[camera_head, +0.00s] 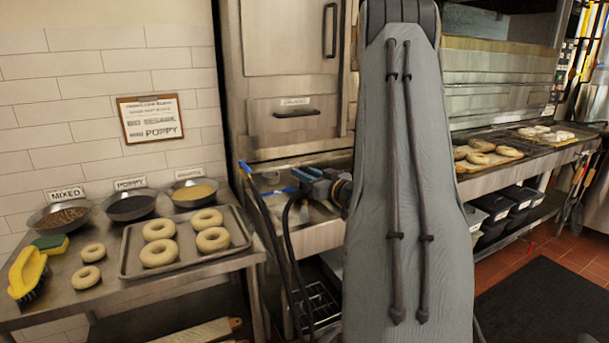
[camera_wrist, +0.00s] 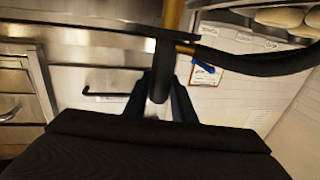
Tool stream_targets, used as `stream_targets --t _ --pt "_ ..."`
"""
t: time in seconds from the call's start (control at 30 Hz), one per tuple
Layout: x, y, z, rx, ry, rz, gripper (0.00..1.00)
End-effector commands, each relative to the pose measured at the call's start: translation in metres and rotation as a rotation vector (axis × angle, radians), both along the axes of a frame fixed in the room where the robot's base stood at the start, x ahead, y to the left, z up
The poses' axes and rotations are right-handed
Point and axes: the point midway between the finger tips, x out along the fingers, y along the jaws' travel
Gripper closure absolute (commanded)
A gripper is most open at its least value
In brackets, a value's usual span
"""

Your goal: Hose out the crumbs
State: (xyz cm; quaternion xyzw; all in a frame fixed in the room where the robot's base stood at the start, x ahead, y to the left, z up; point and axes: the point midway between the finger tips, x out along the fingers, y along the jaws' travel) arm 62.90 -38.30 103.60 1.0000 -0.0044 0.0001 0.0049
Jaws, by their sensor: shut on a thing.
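My gripper (camera_head: 308,178) is at the left of my forearm in the head view, over a steel shelf or basin (camera_head: 318,212) below the oven-like cabinet. In the wrist view my gripper (camera_wrist: 162,84) is shut on a grey cylindrical piece (camera_wrist: 160,88), which looks like part of the hose's sprayer. A black hose (camera_wrist: 265,64) with a brass fitting (camera_wrist: 186,48) crosses the top of that view. In the head view a dark hose (camera_head: 291,250) hangs down below the gripper. I cannot make out any crumbs; my arm hides part of the basin.
A steel table at left holds a tray (camera_head: 133,268) of bagels, seed bowls (camera_head: 132,205), a yellow brush (camera_head: 27,272) and a sponge (camera_head: 50,245). A clipboard (camera_head: 150,118) hangs on the tiled wall. A counter with more bagels (camera_head: 481,145) is at right.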

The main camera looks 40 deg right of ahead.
Motion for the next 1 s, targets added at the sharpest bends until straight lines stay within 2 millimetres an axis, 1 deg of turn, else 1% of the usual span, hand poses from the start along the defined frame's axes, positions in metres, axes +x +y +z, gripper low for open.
stream_targets --t 1.0 --pt "0.037 -0.009 0.0 0.0 -0.002 0.0 1.0"
